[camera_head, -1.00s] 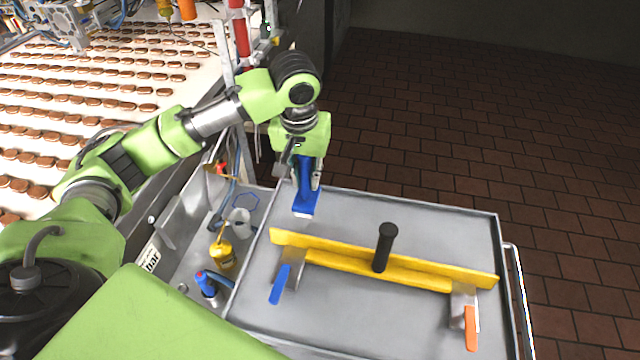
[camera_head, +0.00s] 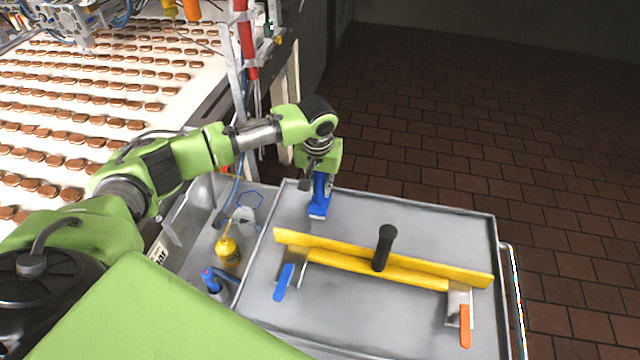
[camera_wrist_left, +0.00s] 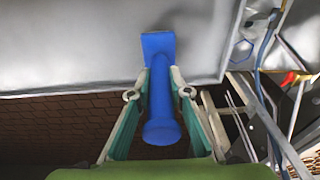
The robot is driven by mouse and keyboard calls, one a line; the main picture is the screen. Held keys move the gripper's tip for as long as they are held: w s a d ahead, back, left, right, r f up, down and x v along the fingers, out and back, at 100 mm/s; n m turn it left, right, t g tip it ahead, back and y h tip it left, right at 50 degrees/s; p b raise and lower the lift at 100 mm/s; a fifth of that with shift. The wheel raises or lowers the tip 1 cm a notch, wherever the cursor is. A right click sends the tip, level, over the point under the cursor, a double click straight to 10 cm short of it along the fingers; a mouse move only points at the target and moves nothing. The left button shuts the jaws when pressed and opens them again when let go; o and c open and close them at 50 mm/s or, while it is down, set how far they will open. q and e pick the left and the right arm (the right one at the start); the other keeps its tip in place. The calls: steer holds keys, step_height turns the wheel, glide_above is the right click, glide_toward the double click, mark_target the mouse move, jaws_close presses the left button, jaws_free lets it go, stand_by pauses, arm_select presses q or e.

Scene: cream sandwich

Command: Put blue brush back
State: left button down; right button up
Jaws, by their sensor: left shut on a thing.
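The blue brush (camera_head: 319,204) hangs from my left gripper (camera_head: 321,180) over the far left part of the grey tray (camera_head: 440,215). Its wide end points down towards the tray; I cannot tell whether it touches the surface. In the left wrist view the brush (camera_wrist_left: 160,100) lies between the two fingers of the left gripper (camera_wrist_left: 160,88), which are shut on its handle. My right gripper is not in view.
A yellow bar tool with a black handle (camera_head: 384,246) lies on the tray. A blue-handled scraper (camera_head: 284,281) and an orange-handled scraper (camera_head: 465,325) lie near it. A yellow bottle (camera_head: 228,250) stands in the left side compartment. A conveyor with cookies (camera_head: 80,110) is at left.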

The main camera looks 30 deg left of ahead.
arm_select(q)
steer(key=shift+f, duration=0.1)
steer(key=c, duration=1.9)
jaws_free()
steer(key=r, duration=0.4)
steer(key=s+r+b, duration=0.1)
steer(key=r, duration=0.3)
steer(key=r+b, duration=0.1)
steer(key=r, duration=0.3)
steer(key=shift+s+d, duration=0.3)
steer(key=shift+s, duration=0.05)
steer(key=shift+s, duration=0.1)
